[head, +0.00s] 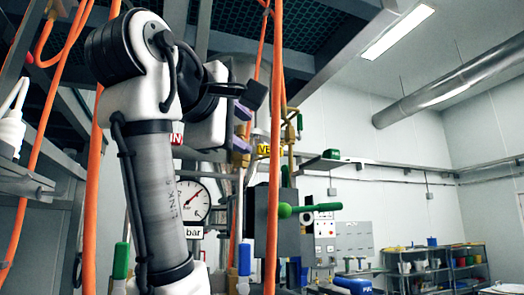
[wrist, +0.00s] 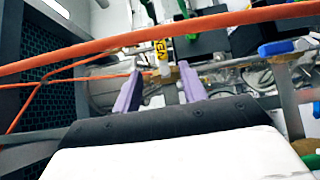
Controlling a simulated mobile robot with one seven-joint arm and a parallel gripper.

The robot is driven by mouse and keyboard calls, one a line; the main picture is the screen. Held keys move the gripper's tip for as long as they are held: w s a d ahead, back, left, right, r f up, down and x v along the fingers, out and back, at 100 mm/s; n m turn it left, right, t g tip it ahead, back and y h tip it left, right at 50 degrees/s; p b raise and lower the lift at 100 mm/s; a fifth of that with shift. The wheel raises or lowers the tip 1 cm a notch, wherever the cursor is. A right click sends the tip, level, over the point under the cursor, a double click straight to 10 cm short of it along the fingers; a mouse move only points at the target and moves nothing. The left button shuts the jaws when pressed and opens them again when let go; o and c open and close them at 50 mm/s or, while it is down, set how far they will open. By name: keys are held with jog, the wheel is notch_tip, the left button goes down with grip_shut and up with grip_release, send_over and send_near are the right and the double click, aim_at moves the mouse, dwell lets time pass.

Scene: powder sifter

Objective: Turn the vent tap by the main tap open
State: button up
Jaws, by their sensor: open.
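A yellow label (head: 263,149) starting with "VE" marks the vent piping in the head view. In the wrist view the label (wrist: 163,49) lies just past my fingertips. My gripper (head: 242,130) is open, with its purple fingers level with the label in the head view. In the wrist view my gripper (wrist: 160,72) has a pale fitting in line between its fingers; I cannot tell whether it touches. A small green handle (head: 299,122) sits on brass piping right of the label. I cannot tell for certain which part is the vent tap's handle or how it is turned.
An orange hose (wrist: 90,55) crosses the wrist view close in front of my gripper. Another orange hose (head: 275,190) hangs beside it in the head view. A green lever (head: 310,209), a pressure gauge (head: 193,201) and a blue handle (head: 245,259) are lower down.

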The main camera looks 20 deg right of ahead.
aim_at(270, 149)
jog(key=p+x, duration=0.4)
jog(key=x, duration=0.8)
jog(key=shift+d+p, duration=0.1)
jog(key=shift+p, duration=0.25)
jog(key=shift+w+d, duration=0.45)
jog(key=shift+w, duration=0.1)
jog(key=shift+c, duration=0.4)
grip_shut()
